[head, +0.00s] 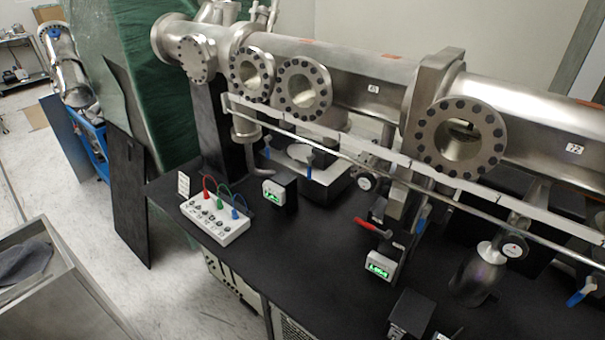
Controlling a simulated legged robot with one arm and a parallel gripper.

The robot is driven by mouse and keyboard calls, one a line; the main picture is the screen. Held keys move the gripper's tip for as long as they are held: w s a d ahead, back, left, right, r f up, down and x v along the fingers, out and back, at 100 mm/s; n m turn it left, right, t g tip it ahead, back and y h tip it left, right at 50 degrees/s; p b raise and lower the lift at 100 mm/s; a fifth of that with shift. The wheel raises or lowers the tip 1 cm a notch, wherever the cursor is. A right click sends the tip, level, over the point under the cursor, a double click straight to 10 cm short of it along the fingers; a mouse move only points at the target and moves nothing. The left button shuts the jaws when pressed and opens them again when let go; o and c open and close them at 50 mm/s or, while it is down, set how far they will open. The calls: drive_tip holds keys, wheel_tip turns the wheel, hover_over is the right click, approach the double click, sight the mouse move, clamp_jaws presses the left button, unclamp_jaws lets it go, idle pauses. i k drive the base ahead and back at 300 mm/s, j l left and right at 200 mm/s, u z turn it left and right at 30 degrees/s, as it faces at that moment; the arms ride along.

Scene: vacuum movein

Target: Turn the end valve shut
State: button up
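A steel vacuum tube (340,65) with round flanged ports runs along the back of a black table. A red lever handle (373,226) sits near the middle of the table, roughly level. Blue handles show below the tube: one at left (267,152), a second beside it (309,145), one at the centre right (421,220), and one at the far right edge (581,293). I cannot tell from this view which is the end valve. A round black-and-white knob (512,250) sits above a steel cylinder (475,278). My gripper is not in view.
On the black table (315,262) stand a white control box with coloured cables (215,220) and two green-lit displays (273,194) (381,267). A metal bin (75,290) stands at lower left. Pale floor (170,290) lies open between bin and table. A dark panel (128,190) leans behind.

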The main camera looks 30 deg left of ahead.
sight(366, 183)
drive_tip(key=u, duration=1.45)
drive_tip(key=i+j, duration=0.25)
drive_tip(key=i+j+z, duration=0.15)
drive_tip(key=j, duration=0.3)
drive_tip(key=i+l, duration=0.05)
drive_tip(key=i, duration=0.05)
